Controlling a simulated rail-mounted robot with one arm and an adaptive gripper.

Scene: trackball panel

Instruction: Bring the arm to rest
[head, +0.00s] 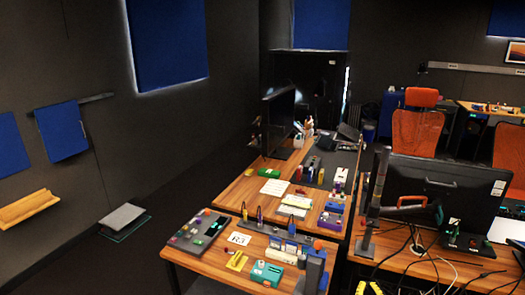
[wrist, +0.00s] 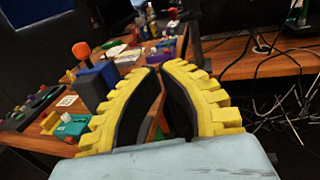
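My gripper (head: 368,289) shows at the bottom edge of the head view, with only its yellow fingertips in sight, in front of the right desk. In the wrist view my gripper (wrist: 161,68) has two yellow ribbed fingers with dark inner pads. The fingertips lean close together with a narrow gap between them, and the gap is empty. The fingers are clear of the desk objects behind them. A dark control panel (head: 198,230) with small coloured parts lies on the near wooden desk (head: 180,256). Most of my arm is out of view.
A blue block with an orange ball (wrist: 82,50) stands left of my gripper in the wrist view. A large monitor (head: 440,190) and loose cables (head: 415,245) are on the right desk. Orange chairs (head: 416,131) stand behind. Open floor (head: 140,250) lies at left.

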